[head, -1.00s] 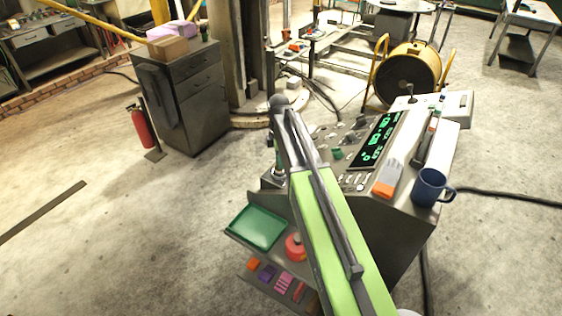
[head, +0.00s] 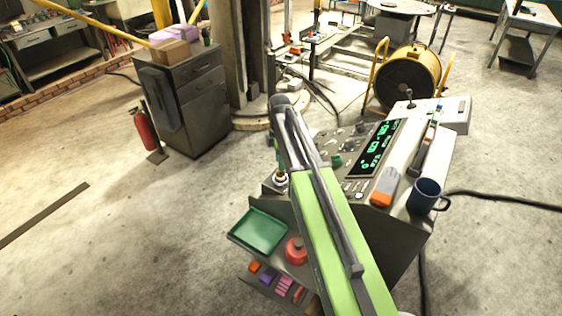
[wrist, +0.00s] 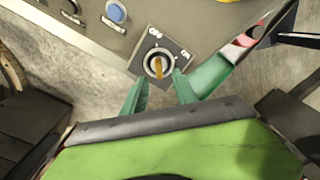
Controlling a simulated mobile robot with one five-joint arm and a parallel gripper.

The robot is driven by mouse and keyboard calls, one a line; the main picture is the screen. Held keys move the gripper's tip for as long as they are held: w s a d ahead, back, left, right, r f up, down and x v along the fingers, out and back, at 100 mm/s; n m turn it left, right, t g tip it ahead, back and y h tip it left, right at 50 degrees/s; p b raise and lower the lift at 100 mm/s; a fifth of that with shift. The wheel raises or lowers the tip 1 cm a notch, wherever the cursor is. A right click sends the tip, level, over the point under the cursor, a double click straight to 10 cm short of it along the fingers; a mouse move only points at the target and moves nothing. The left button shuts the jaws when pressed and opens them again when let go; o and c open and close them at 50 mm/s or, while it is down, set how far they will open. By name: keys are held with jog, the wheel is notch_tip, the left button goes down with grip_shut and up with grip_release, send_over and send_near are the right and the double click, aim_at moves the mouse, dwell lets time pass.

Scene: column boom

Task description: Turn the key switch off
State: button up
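The key switch (wrist: 148,47) shows in the wrist view as a dark square plate with a round metal collar and a yellowish key (wrist: 159,66) in it. The key stands roughly upright in the picture. My gripper (wrist: 160,88) is open, with its green fingers just below the key, one to each side. I see no contact with the key. In the head view my arm hides the gripper and the switch.
The console (head: 405,228) carries a green-lit display (head: 377,148), a blue mug (head: 425,196) and an orange-and-grey object (head: 384,187). Next to the switch is a blue button (wrist: 116,12). A green tray (head: 258,231) and a red round object (head: 296,251) sit low at left.

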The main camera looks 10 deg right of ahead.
notch_tip(320, 180, up, 15)
jog(key=p, duration=1.3)
